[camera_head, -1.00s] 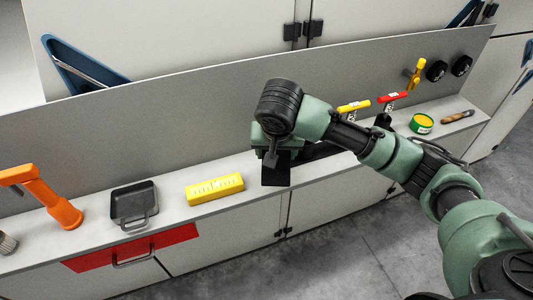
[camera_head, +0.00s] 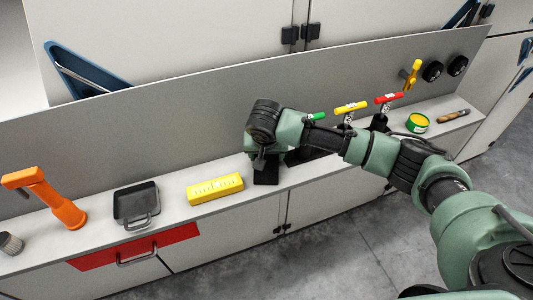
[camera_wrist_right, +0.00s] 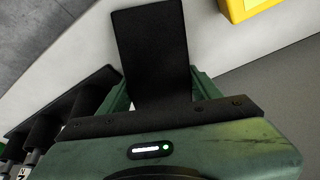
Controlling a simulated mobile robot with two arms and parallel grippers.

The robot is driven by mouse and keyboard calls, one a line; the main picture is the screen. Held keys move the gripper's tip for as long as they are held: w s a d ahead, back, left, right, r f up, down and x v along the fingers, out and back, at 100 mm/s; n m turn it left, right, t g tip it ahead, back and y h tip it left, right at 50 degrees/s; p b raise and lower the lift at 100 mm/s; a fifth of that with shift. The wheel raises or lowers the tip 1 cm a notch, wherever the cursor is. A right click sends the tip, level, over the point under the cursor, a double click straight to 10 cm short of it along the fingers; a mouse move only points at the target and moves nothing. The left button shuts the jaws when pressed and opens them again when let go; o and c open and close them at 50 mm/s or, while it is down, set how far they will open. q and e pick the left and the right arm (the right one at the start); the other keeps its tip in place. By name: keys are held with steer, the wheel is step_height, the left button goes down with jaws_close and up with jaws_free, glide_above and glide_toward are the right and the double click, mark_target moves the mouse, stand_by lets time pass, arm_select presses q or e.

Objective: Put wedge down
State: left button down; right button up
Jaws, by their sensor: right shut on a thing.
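The wedge is a flat, dark piece (camera_head: 266,173) under my right gripper (camera_head: 264,153) in the head view, at the ledge to the right of the yellow block. In the right wrist view the wedge (camera_wrist_right: 150,45) sticks out as a black slab from between the green fingers of my right gripper (camera_wrist_right: 160,88), which is shut on it. The pale ledge (camera_wrist_right: 85,45) lies behind the wedge. I cannot tell whether the wedge touches the ledge. My left gripper is not in view.
A yellow block (camera_head: 215,188), a black pan (camera_head: 136,203) and an orange tool (camera_head: 55,205) stand to the left. Green, yellow and red handles (camera_head: 388,97), a green tin (camera_head: 418,123) and a brush (camera_head: 453,116) are to the right. A grey panel (camera_head: 180,130) rises behind the ledge.

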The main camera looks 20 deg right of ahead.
steer(key=o, duration=1.6)
steer(key=shift+f, duration=0.1)
steer(key=shift+c, duration=0.2)
steer(key=shift+o, duration=1.2)
